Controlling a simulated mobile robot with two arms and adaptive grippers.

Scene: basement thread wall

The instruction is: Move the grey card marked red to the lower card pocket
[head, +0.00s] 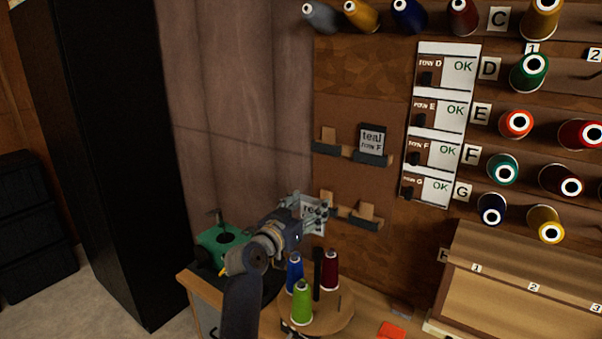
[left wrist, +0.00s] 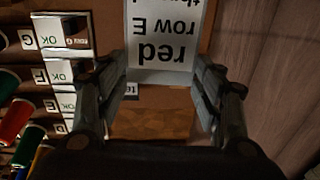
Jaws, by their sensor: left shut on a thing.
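The grey card marked red (head: 308,208) is at the lower row of card pockets, largely covered by my left gripper (head: 318,214) in the head view. In the left wrist view the card (left wrist: 165,40) reads "red row E" upside down and stands between the fingers of my left gripper (left wrist: 163,84), which is shut on it. The lower right card pocket (head: 366,221) shows a brown backing and no card. The lower left pocket is mostly hidden behind the gripper and card; I cannot tell whether the card touches it. My right gripper is not in view.
A "teal row F" card (head: 372,140) sits in the upper right pocket; the upper left pocket (head: 326,147) has no card. Blue, green and dark red spools stand on a round wooden stand (head: 326,322) below the gripper. A green device (head: 222,242) is left of it.

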